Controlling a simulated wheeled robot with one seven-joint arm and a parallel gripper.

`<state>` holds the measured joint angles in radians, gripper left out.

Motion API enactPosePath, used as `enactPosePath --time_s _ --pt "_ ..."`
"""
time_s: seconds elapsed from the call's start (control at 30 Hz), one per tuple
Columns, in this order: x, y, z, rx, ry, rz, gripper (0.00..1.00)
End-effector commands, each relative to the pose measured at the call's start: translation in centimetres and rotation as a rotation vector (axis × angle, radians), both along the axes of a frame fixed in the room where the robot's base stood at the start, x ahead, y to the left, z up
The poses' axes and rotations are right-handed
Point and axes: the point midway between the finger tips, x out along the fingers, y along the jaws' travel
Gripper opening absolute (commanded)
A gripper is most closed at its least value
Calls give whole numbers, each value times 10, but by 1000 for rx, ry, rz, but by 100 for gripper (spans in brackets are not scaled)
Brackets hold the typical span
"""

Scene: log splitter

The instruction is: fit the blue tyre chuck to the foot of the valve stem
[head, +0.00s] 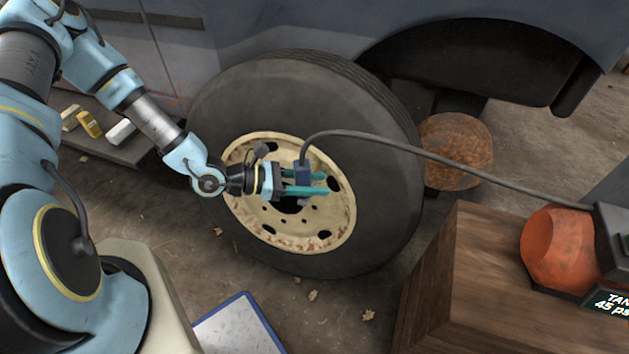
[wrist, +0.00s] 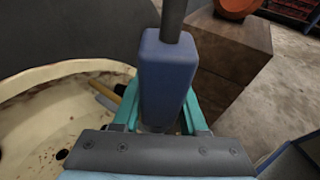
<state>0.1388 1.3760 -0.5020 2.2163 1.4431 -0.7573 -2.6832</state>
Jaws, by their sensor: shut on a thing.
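The blue tyre chuck (head: 303,172) is between the teal fingers of my gripper (head: 318,183), in front of the wheel's cream rim (head: 265,225). My gripper is shut on the chuck. In the wrist view the chuck (wrist: 167,75) stands up between the fingers, with the hose (wrist: 173,20) leaving its top. A short brass-and-grey rod (wrist: 103,88), seemingly the valve stem, shows on the rim just left of the chuck. Its right end is hidden behind the finger and chuck, so I cannot tell whether they touch. I cannot make out the stem in the head view.
The dark tyre (head: 390,190) surrounds the rim. The grey hose (head: 450,163) runs right to an orange tank (head: 558,248) on a wooden block (head: 460,265). A rusty round piece (head: 456,150) is behind the tyre. A blue-edged board (head: 238,325) lies on the floor.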

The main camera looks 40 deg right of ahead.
Motion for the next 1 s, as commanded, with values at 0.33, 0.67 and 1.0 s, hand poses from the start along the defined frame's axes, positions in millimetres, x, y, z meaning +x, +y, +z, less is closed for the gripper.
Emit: enactPosePath --time_s 0.33,0.67,1.0 --pt "0 0 -8 0 -1 0 45" --pt "0 0 -8 0 -1 0 77" --pt "0 0 -8 0 0 0 100"
